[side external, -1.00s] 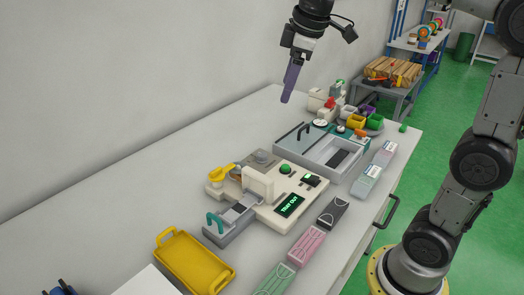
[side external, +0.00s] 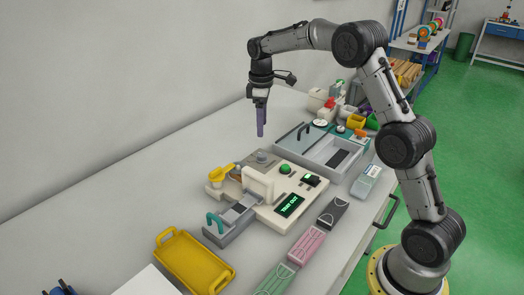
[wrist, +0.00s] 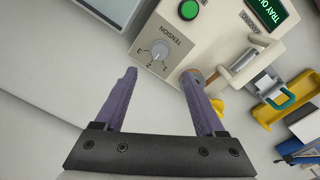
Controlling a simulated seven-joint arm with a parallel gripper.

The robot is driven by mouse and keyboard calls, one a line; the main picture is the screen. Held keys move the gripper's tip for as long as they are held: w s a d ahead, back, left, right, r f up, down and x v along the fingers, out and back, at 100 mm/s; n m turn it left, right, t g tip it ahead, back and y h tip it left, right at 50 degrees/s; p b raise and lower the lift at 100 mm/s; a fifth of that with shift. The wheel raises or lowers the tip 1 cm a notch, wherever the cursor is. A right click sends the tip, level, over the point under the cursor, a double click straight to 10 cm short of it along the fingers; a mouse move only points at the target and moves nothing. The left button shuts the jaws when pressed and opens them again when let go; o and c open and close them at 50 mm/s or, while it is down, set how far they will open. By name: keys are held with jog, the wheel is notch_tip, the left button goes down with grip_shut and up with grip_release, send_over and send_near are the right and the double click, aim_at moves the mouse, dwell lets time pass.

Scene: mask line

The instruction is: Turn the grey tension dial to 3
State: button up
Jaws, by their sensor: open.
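The grey tension dial (wrist: 158,50) is a round knob on the cream machine, beside the printed word TENSION and the numerals 1, 2 and 3. Its pointer mark is too small to read surely. In the side view the dial (side external: 262,157) sits on a grey plate at the machine's back. My gripper (side external: 260,134) hangs above and behind the dial, purple fingers pointing down. In the wrist view my gripper (wrist: 158,74) is open and empty, its fingers apart, with the dial just beyond the gap between the tips.
The machine carries a green button (side external: 285,169), a TRAY OUT display (side external: 289,205) and a yellow-handled part (side external: 222,173) left of the dial. A grey bin with a clear lid (side external: 322,150) stands to the right. A yellow tray (side external: 187,286) lies in front.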

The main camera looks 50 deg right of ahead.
aim_at(262, 154)
notch_tip(262, 154, down, 11)
jog(key=shift+d+r, duration=0.15)
jog(key=shift+r, duration=0.05)
jog(key=shift+c, duration=0.2)
jog(key=shift+w, duration=0.1)
grip_shut()
